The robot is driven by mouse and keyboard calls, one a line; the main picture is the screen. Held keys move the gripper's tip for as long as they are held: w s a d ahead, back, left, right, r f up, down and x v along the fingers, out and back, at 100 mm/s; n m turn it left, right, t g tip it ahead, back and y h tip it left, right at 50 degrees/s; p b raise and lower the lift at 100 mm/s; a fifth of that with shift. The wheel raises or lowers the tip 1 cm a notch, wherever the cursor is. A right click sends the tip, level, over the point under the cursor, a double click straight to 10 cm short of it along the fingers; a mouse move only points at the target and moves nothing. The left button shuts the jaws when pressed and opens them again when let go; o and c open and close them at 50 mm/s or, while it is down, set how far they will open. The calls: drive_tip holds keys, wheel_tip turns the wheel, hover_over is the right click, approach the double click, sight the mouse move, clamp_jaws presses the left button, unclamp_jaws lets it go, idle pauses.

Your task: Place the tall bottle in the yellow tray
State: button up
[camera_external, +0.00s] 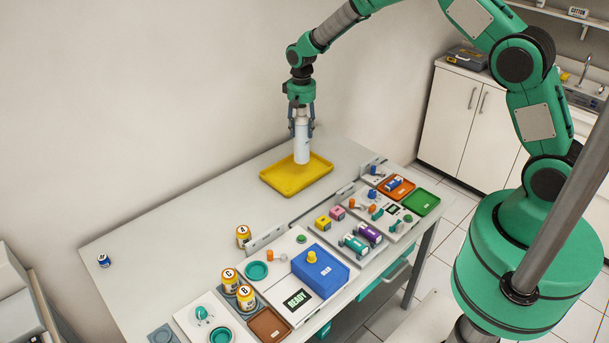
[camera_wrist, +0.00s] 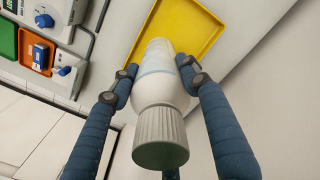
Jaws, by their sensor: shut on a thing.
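The tall white bottle (camera_external: 301,143) is upright in my gripper (camera_external: 301,122), held near its top. In the wrist view the bottle (camera_wrist: 157,85) shows its ribbed grey-green cap (camera_wrist: 160,135) close to the camera, with the fingers of my gripper (camera_wrist: 155,75) on both sides of its body. The yellow tray (camera_external: 284,184) lies flat on the table. The bottle's lower end is over the back part of the tray; I cannot tell whether it touches the tray floor. The yellow tray also shows beyond the bottle in the wrist view (camera_wrist: 199,30). The tray holds nothing else that I can see.
The table (camera_external: 175,225) is clear left of the tray. A small blue-labelled jar (camera_external: 103,260) stands at the far left. Yellow bottles A (camera_external: 243,236), B (camera_external: 246,297) and C (camera_external: 229,280), a blue box (camera_external: 320,271), and orange and green trays (camera_external: 421,202) line the front.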

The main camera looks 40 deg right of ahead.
sight(302, 118)
drive_tip(key=shift+f, duration=2.1)
drive_tip(key=shift+f, duration=2.05)
drive_tip(key=o, duration=1.3)
drive_tip(key=shift+r, duration=0.1)
wheel_tip(302, 118, up, 12)
drive_tip(key=shift+r, duration=0.1)
